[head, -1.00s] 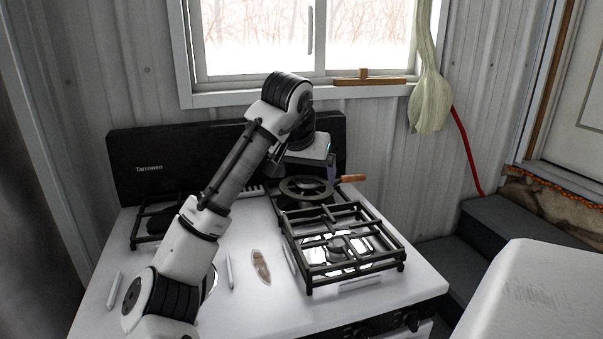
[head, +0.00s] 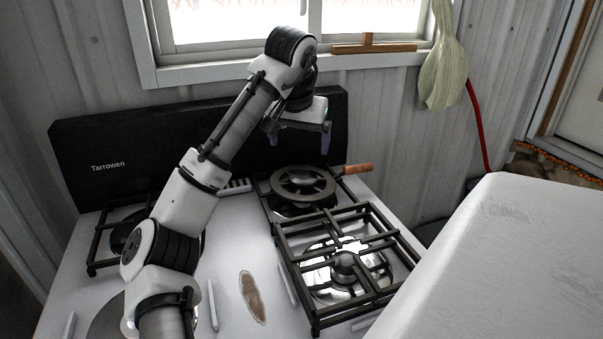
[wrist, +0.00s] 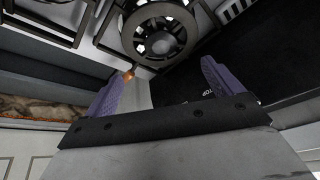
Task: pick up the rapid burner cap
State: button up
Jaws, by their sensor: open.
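A round dark burner cap (head: 344,263) sits in a shiny bowl under the front right grate. Another round centre shows inside the spoked dark ring (head: 301,181) on the back right burner. I cannot tell which of these is the rapid burner cap. My gripper (head: 299,140) is open and empty, above and behind the ring, with purple fingers apart. In the wrist view the ring (wrist: 159,30) lies at the top, beyond the fingertips of my gripper (wrist: 165,80), and is not touched.
The front right grate (head: 330,235) has raised bars. A wooden handle (head: 357,169) sticks out right of the ring. The black backguard (head: 100,150) stands behind the stove. A brown oval object (head: 252,297) lies on the white top. A white surface (head: 510,260) fills the right.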

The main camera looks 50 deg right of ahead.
jog(key=p, duration=0.1)
send_near(303, 177)
notch_tip(303, 177, down, 3)
jog(key=shift+w+r, duration=0.1)
jog(key=shift+r, duration=0.05)
jog(key=shift+w+d+f+p, duration=0.2)
jog(key=shift+d+f+p, duration=0.1)
jog(key=shift+f+p, duration=0.1)
jog(key=x, duration=0.3)
jog(key=p+x, duration=0.1)
jog(key=shift+w+d, duration=0.15)
jog(key=shift+d, duration=0.15)
jog(key=shift+c, duration=0.3)
jog(key=c, duration=1)
